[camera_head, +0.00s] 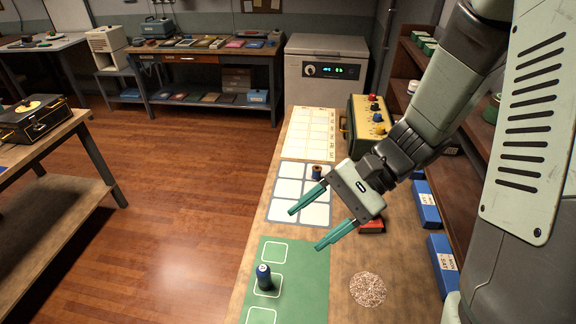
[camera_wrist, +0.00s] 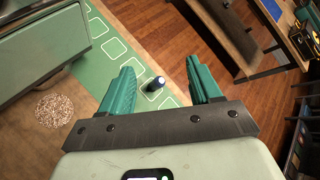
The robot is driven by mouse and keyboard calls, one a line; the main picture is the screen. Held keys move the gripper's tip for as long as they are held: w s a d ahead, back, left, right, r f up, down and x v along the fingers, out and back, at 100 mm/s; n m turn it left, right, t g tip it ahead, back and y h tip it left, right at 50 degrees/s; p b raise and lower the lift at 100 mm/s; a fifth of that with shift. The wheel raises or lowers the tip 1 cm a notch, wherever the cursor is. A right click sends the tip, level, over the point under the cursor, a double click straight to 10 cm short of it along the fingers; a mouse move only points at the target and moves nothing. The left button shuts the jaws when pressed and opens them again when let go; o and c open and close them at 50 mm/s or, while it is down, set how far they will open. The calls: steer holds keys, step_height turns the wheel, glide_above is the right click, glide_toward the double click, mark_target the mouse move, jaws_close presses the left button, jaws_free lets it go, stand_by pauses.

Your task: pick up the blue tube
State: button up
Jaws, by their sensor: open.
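The blue tube (camera_head: 264,277) is a small dark blue cylinder with a pale top. It stands upright in a white outlined square on the green mat (camera_head: 304,262), near the counter's front left edge. In the wrist view the blue tube (camera_wrist: 155,84) shows between the two teal fingers, farther off than their tips. My gripper (camera_head: 306,229) is open and empty, above the counter and behind the tube as the head view shows it. The open fingers also show in the wrist view (camera_wrist: 158,75), with a wide gap between them.
A blue spool (camera_head: 317,172) stands on the white grid card (camera_head: 287,187). A red block (camera_head: 371,227) is beside my gripper, and a round speckled patch (camera_head: 368,289) lies right of the mat. A yellow box with knobs (camera_head: 368,125) stands farther back. Blue boxes (camera_head: 426,205) line the right.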

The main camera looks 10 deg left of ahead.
mark_target(270, 276)
steer(key=a+f+m+t+y, duration=0.1)
steer(key=f+m+t+y, duration=0.1)
steer(key=f+m, duration=0.3)
steer(key=a+f+m+t+y, duration=0.2)
steer(key=f+m, duration=0.3)
steer(key=f, duration=0.5)
steer(key=a+f+m+t+y, duration=0.2)
steer(key=f+m+t+y, duration=0.2)
steer(key=f, duration=0.4)
steer(key=shift+w+a+m, duration=0.2)
steer(key=shift+a+m, duration=0.05)
steer(key=shift+m, duration=0.15)
steer(key=shift+a+f+t, duration=0.1)
steer(key=shift+a+t, duration=0.1)
steer(key=shift+t, duration=0.1)
steer(key=shift+w+a, duration=0.2)
steer(key=shift+a, duration=0.95)
steer(key=shift+w+a, duration=0.15)
steer(key=shift+a, duration=1)
steer(key=c, duration=0.8)
